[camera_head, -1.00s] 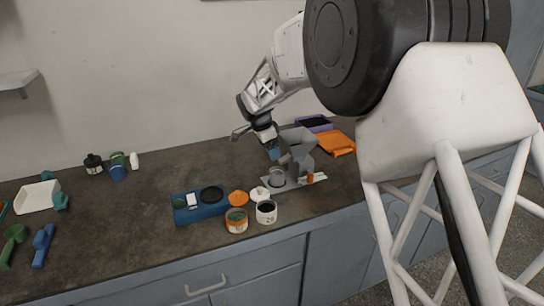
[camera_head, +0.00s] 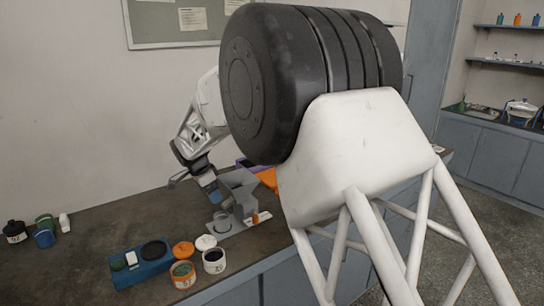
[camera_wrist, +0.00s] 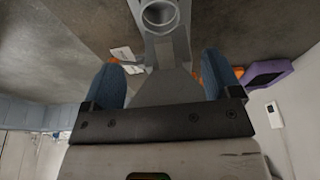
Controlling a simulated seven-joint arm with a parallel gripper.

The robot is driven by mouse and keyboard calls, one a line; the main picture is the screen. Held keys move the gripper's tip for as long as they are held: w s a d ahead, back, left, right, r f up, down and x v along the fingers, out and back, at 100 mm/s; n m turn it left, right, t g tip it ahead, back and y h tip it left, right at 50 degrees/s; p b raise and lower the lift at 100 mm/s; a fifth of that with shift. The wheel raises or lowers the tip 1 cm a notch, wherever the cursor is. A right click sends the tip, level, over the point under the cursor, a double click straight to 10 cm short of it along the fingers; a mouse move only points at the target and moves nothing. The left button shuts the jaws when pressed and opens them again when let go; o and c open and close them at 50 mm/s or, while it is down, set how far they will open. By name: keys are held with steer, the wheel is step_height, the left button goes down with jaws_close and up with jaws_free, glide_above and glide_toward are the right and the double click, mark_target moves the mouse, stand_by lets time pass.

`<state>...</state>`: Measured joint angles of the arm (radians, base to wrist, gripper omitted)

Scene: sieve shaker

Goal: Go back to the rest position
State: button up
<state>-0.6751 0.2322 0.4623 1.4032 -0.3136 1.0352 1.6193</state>
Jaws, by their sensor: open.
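My gripper (camera_head: 213,190) hangs over the bench beside the grey sieve shaker (camera_head: 243,185) in the head view. In the wrist view its two blue fingers (camera_wrist: 160,80) are spread apart with nothing held between them. The shaker (camera_wrist: 165,48) shows beyond and between the fingers, with its round opening at the top of the picture. Whether a finger touches the shaker cannot be told from these views.
A blue tray (camera_head: 150,274) and jars, one orange-banded (camera_head: 183,275) and one white (camera_head: 214,261), stand in front of the shaker. Bottles (camera_head: 44,232) stand at the far left. A purple container (camera_wrist: 265,78) lies near the shaker. The bench's middle left is clear.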

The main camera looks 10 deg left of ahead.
steer(key=s+d+r+n, duration=0.1)
steer(key=s+d+r, duration=0.4)
steer(key=d, duration=0.6)
steer(key=s+d+r+n+y, duration=0.15)
steer(key=s+d+r, duration=0.35)
steer(key=d, duration=0.7)
steer(key=s+d+r+n, duration=0.2)
steer(key=s+d+r, duration=0.25)
steer(key=d, duration=0.65)
steer(key=s+d+f+n, duration=0.2)
steer(key=s+d, duration=0.7)
steer(key=s, duration=0.5)
steer(key=s+d+f+n, duration=0.2)
steer(key=s+d, duration=0.8)
steer(key=s, duration=0.5)
steer(key=shift+s+f, duration=0.15)
steer(key=shift+f, duration=0.1)
steer(key=shift+y, duration=0.25)
steer(key=shift+c, duration=0.5)
